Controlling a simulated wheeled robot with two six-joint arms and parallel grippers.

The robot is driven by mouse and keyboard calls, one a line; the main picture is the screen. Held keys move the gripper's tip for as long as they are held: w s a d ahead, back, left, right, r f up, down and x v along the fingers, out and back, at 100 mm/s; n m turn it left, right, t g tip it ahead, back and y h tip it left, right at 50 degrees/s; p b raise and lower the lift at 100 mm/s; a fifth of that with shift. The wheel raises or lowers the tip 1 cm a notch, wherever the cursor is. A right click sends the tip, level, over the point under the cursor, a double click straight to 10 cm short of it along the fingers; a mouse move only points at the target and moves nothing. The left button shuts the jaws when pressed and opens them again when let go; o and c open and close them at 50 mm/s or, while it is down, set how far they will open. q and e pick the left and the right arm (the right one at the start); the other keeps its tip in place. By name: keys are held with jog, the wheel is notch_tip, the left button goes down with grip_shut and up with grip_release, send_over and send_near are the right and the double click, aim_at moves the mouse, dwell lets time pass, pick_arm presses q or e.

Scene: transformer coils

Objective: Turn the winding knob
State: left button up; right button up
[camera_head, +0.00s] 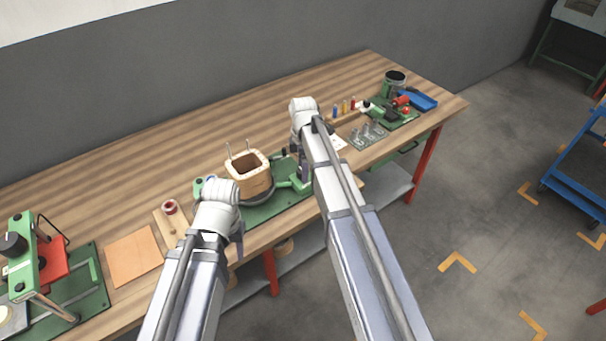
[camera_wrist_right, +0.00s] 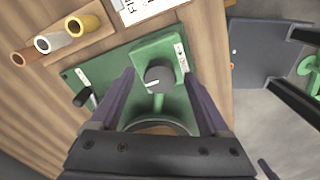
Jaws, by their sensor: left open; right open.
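The dark round winding knob (camera_wrist_right: 160,73) with a white pointer mark sits on a green housing (camera_wrist_right: 152,48) in the right wrist view. My right gripper (camera_wrist_right: 158,86) is open, its two fingers on either side of the knob, with gaps visible between them and it. In the head view my right gripper (camera_head: 303,165) is over the right part of the green winding station (camera_head: 262,213), and my arm hides the knob there. A square wooden coil former (camera_head: 252,178) stands on this station. My left gripper (camera_head: 238,236) is open and empty near the table's front edge, partly hidden by its wrist.
A black-handled lever (camera_wrist_right: 84,97) stands left of the knob in the right wrist view. Colored tubes (camera_wrist_right: 83,26) lie in a wooden holder beyond. A red-and-green press (camera_head: 45,265) is at the table's left, and a blue tray (camera_head: 424,101) at its right end.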

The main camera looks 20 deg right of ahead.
jog(key=shift+f, duration=0.1)
jog(key=shift+c, duration=0.4)
grip_shut()
